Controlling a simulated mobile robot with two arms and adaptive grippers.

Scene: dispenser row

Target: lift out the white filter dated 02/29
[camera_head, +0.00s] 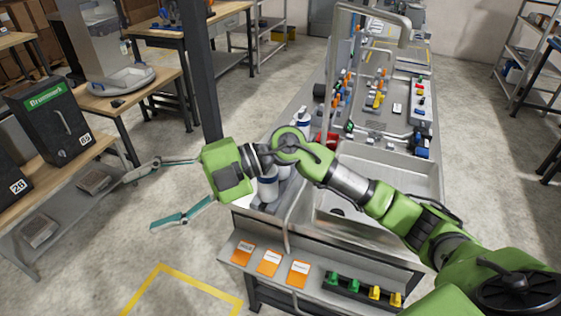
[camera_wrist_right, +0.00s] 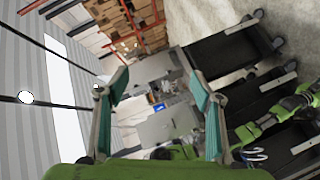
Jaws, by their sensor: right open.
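No white filter dated 02/29 can be made out in either view. My right gripper (camera_head: 140,202) is open and empty, reaching left over the floor between the bench and the side table in the head view. Its two teal fingers stand wide apart in the right wrist view (camera_wrist_right: 157,90), with nothing between them. My left gripper cannot be made out.
A black Drummark box (camera_head: 62,122) marked 68 and another black box (camera_head: 15,180) marked 26 stand on the left table. A grey dispenser (camera_head: 95,50) stands behind. The metal bench (camera_head: 345,262) carries a sink, orange cards (camera_head: 268,262) and green and yellow parts.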

